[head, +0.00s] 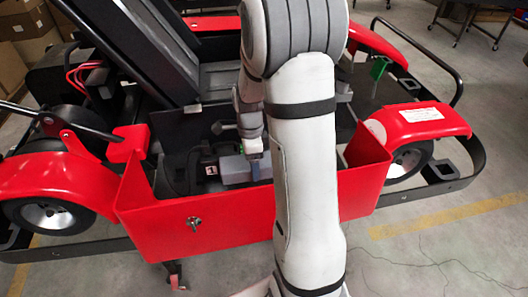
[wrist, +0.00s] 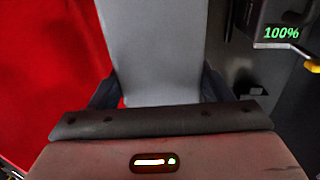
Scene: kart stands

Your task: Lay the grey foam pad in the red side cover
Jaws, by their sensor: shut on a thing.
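The red side cover (head: 160,215) stands open-topped along the near side of the kart, with a key-like latch on its front. It also fills the left of the wrist view (wrist: 45,70). My gripper (head: 256,165) points down behind the cover's front wall. In the wrist view its two dark fingers (wrist: 157,90) are closed on both sides of the grey foam pad (wrist: 157,45), a flat light-grey piece. In the head view the pad (head: 234,170) shows just left of the fingers. My arm hides part of it, and I cannot tell whether its underside touches anything.
A dark unit with a green 100% display (wrist: 280,32) is at the upper right of the wrist view. A white label marked 1 (head: 210,169) sits left of the pad. Red fenders (head: 60,180) flank the cover. Black bumper bars surround the kart.

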